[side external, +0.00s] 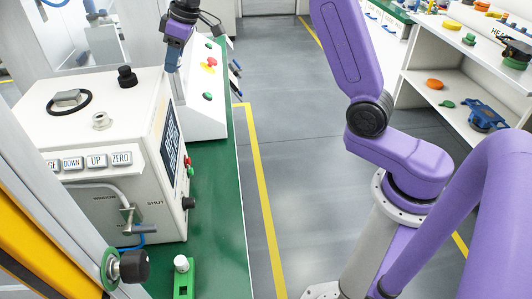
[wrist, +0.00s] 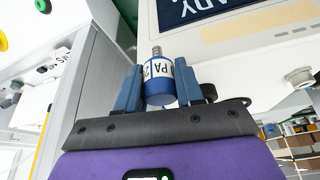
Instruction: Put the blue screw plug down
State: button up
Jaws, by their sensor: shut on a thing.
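The blue screw plug (wrist: 160,82) shows in the wrist view, with a white lettered label around it and a metal threaded stud pointing up in the picture. My gripper (wrist: 163,88) is shut on it, with one blue finger on each side. In the side external view my gripper (side external: 172,62) hangs at the upper left, above the gap between the white press box and a sloped white control panel. The plug cannot be made out clearly in that view.
The white press box (side external: 100,140) with a display stands on the green bench (side external: 215,225). The sloped control panel (side external: 205,90) with coloured buttons stands behind. A green block (side external: 184,283) with a white-topped piece is at the front. Shelves (side external: 440,90) with parts stand at the right.

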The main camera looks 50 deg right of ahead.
jog(key=s+d+f+m+h, duration=0.2)
jog(key=s+d+f+m, duration=0.5)
jog(key=s+d+f, duration=0.6)
jog(key=shift+s+d+f+t+h, duration=0.35)
jog(key=shift+s+d, duration=0.35)
jog(key=shift+d, duration=0.4)
